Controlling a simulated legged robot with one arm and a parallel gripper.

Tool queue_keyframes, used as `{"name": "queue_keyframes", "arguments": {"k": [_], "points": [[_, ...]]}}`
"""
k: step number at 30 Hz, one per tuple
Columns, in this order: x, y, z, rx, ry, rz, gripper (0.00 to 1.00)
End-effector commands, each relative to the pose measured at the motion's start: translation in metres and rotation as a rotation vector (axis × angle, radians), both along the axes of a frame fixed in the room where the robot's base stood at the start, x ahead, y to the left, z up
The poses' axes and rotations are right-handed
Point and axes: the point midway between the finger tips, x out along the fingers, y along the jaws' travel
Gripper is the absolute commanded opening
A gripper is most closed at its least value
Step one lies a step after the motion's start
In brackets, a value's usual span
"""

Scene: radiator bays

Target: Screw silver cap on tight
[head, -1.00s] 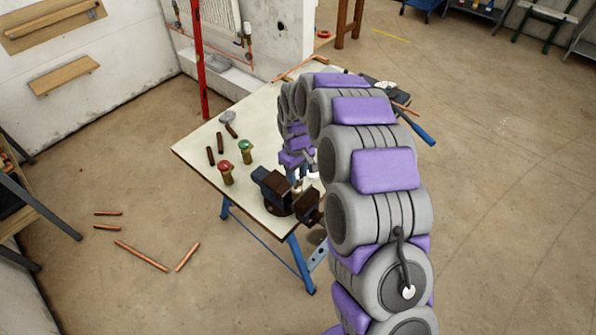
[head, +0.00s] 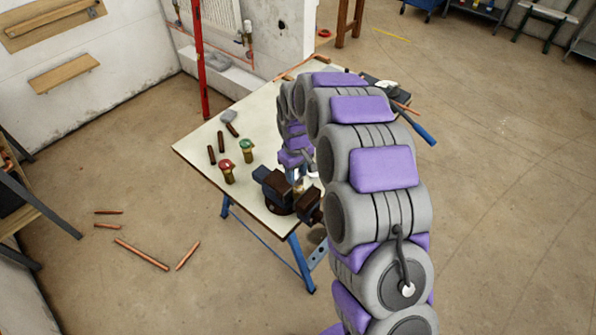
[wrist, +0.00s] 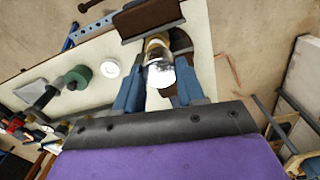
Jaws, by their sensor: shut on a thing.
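In the wrist view the silver cap (wrist: 160,73) is a shiny round piece between the two blue fingers of my gripper (wrist: 161,90). My gripper is shut on it. The cap sits against the end of a brass-coloured fitting (wrist: 157,44) at the vise jaws; I cannot tell how tightly it is seated. The vise (head: 280,190), dark with brown jaws, stands at the near edge of the bench and also shows in the wrist view (wrist: 148,17). In the head view my arm hides much of the gripper and the cap.
A red-topped valve (head: 227,172) and a green-topped valve (head: 247,150) stand on the bench (head: 200,150), left of the vise. A white ring (wrist: 110,67) lies on the bench. Copper pipes (head: 141,255) lie on the floor.

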Motion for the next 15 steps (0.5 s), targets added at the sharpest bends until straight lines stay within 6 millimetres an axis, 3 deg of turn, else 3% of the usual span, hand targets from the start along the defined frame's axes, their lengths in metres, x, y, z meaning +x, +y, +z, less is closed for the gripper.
{"name": "queue_keyframes", "arguments": {"k": [15], "points": [[0.0003,-0.0008,-0.0064,0.001,-0.001,0.000,0.08]]}}
